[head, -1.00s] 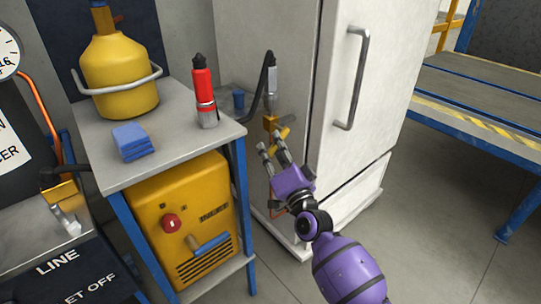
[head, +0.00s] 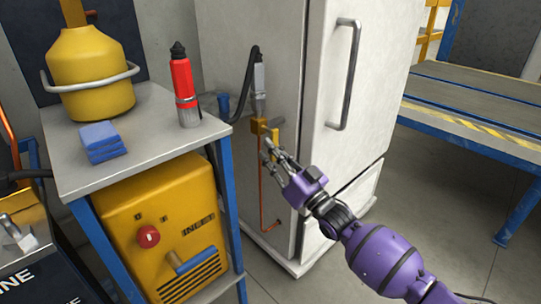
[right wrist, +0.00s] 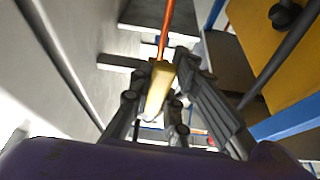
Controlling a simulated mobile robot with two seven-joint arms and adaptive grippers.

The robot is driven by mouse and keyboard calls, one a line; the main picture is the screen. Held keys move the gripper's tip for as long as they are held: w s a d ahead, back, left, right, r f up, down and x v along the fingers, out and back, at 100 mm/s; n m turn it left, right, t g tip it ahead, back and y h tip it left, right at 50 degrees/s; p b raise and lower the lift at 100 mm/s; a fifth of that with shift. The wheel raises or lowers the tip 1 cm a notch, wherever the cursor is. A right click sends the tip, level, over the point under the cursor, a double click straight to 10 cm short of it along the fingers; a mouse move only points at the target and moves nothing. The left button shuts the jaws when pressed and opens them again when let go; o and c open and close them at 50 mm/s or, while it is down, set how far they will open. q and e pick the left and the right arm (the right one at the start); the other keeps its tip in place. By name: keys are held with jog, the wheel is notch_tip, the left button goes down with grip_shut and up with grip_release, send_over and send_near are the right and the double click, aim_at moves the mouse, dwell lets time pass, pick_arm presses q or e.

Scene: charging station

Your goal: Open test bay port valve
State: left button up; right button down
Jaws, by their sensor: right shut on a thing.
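The port valve (head: 262,127) is a small brass-yellow body on the side of the white cabinet, under a grey fitting with a black hose. Its yellow handle (head: 275,138) hangs at the front of the body. My right gripper (head: 274,151) reaches it from the lower right and is shut on the handle. In the right wrist view the yellow handle (right wrist: 158,88) lies between the dark fingers, with the copper pipe beyond it. The fingers partly hide the handle in the head view. My left gripper is not in view.
A yellow machine (head: 160,235) stands beneath. The white cabinet (head: 350,120) has a long door handle. A blue-framed platform (head: 480,105) is at right.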

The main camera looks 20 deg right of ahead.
jog(key=shift+d+n, duration=0.2)
jog(key=shift+n, duration=0.4)
jog(key=c, duration=1.6)
grip_release()
jog(key=shift+c, duration=0.2)
jog(key=v, duration=1.2)
jog(key=shift+d, duration=0.15)
jog(key=shift+w, duration=0.1)
